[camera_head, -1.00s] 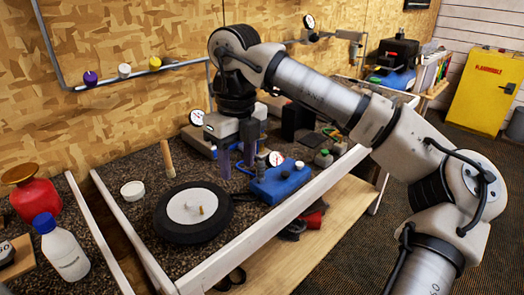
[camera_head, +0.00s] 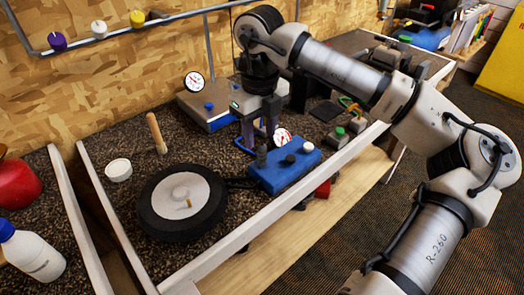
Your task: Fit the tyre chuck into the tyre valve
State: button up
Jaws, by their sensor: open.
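A black tyre (camera_head: 152,222) with a pale hub lies flat on the dark bench top. A small brass-coloured stem, seemingly the valve (camera_head: 187,203), stands near the hub's middle. A blue inflator unit (camera_head: 284,168) lies to its right, with a white gauge (camera_head: 283,136) beside it. A dark upright piece, probably the tyre chuck (camera_head: 261,153), stands at the unit's left end. My gripper (camera_head: 260,132) points down, open, its fingers just above or around that dark piece. I cannot tell whether they touch it.
A wooden-handled tool (camera_head: 156,133) and a white lid (camera_head: 118,169) stand behind the tyre. Another gauge unit (camera_head: 206,108) is near the back wall. A pale wooden rail (camera_head: 235,246) edges the bench. A red container (camera_head: 17,184) and white bottle (camera_head: 32,252) are at left.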

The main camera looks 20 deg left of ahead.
aim_at(262, 146)
jog(key=shift+s+d+f+p, duration=0.15)
jog(key=shift+f+p, duration=0.45)
jog(key=shift+f, duration=1.1)
jog(key=shift+w+d+f+p, duration=0.1)
jog(key=shift+f+p, duration=0.45)
jog(key=shift+f, duration=1.15)
jog(key=shift+c, duration=0.5)
grip_shut()
